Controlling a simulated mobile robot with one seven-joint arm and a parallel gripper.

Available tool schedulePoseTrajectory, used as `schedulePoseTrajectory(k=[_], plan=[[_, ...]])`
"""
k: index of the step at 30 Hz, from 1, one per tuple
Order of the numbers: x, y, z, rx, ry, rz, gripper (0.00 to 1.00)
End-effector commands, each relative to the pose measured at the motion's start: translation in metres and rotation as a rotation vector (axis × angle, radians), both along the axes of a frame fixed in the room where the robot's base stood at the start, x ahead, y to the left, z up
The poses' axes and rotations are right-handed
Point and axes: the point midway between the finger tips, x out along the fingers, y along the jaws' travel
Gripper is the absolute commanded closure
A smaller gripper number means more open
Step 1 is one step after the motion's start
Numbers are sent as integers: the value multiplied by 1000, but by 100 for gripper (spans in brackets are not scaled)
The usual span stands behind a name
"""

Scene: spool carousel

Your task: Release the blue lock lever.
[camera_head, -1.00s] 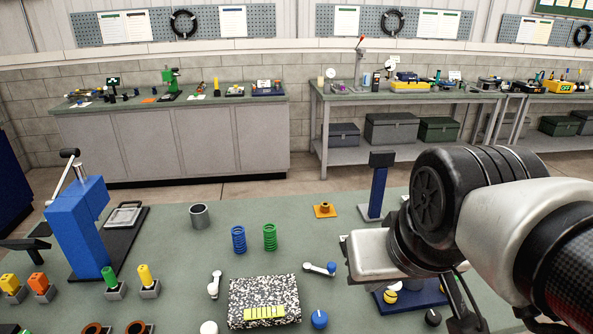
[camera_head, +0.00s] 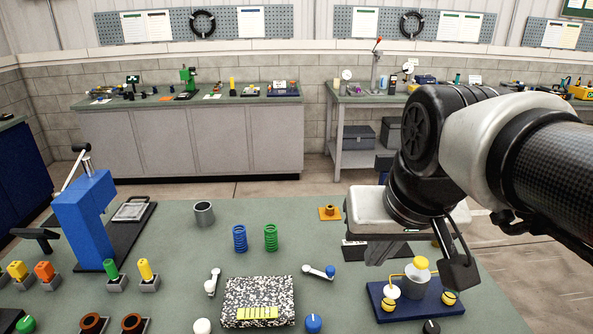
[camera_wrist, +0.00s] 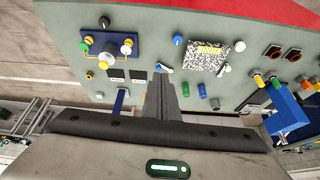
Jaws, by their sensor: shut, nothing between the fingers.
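The lever with a blue knob (camera_head: 330,271) and a pale arm lies on the green table, right of the speckled block (camera_head: 260,297). In the wrist view the blue-tipped lever (camera_wrist: 163,67) shows just past my fingertips, partly hidden by them. My gripper (camera_head: 382,254) is shut and empty, above the table to the right of the lever and apart from it in the head view. In the wrist view my gripper (camera_wrist: 162,80) shows its fingers pressed together. A second lever with white ends (camera_head: 211,283) lies left of the block.
A blue base with yellow knobs and a grey cup (camera_head: 413,287) stands right of the lever. A blue knob (camera_head: 313,323) sits in front. Blue (camera_head: 239,238) and green (camera_head: 270,237) coils stand behind. A blue press (camera_head: 85,225) is at the left.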

Motion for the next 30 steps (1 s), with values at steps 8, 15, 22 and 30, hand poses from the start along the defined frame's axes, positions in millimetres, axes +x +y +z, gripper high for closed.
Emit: schedulePoseTrajectory(k=[8, 15, 22, 30], plan=[[133, -9, 16, 85, 198, -182, 100], [249, -25, -34, 155, 373, -352, 100], [325, -46, -128, 209, 534, -511, 100], [350, -61, -207, 237, 641, -620, 100]])
